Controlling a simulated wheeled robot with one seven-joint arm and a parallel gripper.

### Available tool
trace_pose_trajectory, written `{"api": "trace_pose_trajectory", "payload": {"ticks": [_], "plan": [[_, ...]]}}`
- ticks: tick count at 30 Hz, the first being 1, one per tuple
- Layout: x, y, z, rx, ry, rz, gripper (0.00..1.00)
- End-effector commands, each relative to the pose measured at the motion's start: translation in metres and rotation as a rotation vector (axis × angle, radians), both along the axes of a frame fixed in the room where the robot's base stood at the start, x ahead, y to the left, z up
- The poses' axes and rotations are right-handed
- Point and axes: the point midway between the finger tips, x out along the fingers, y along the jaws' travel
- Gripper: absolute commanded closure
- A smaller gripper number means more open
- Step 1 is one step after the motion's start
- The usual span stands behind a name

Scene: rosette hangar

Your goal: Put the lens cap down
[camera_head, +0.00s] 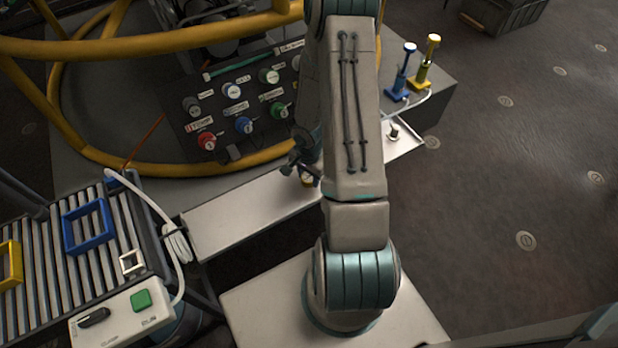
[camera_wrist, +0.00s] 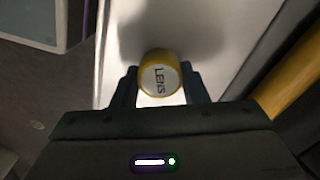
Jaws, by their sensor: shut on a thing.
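The lens cap (camera_wrist: 161,79) is a short yellow cylinder with a pale top marked LENS. It sits between the two dark fingers of my gripper (camera_wrist: 160,88) in the wrist view, and the gripper is shut on it. In the head view the cap (camera_head: 307,180) is a small yellow spot beside my arm, over or on the long pale shelf (camera_head: 240,213). In the wrist view the pale surface (camera_wrist: 225,40) lies behind the cap with a shadow on it. I cannot tell whether the cap touches it.
A panel with several coloured caps (camera_head: 243,124) stands behind the shelf, ringed by yellow rails (camera_head: 150,45). A roller conveyor (camera_head: 110,215) with blue (camera_head: 88,243) and yellow frames is at left. Blue and yellow handled tools (camera_head: 403,70) stand on a grey block at right.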

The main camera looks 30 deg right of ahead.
Motion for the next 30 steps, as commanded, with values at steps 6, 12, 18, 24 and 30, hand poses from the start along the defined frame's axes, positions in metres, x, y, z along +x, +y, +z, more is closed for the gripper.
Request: {"api": "trace_pose_trajectory", "payload": {"ticks": [6,12,18,24,30], "plan": [[0.000,0.000,-0.001,0.000,-0.001,-0.001,0.96],[0.000,0.000,-0.003,0.000,-0.001,-0.001,0.46],[0.000,0.000,-0.003,0.000,-0.001,0.000,0.38],[0.000,0.000,0.001,0.000,-0.001,-0.001,0.38],[0.001,-0.001,0.038,0.000,-0.004,-0.004,0.38]]}}
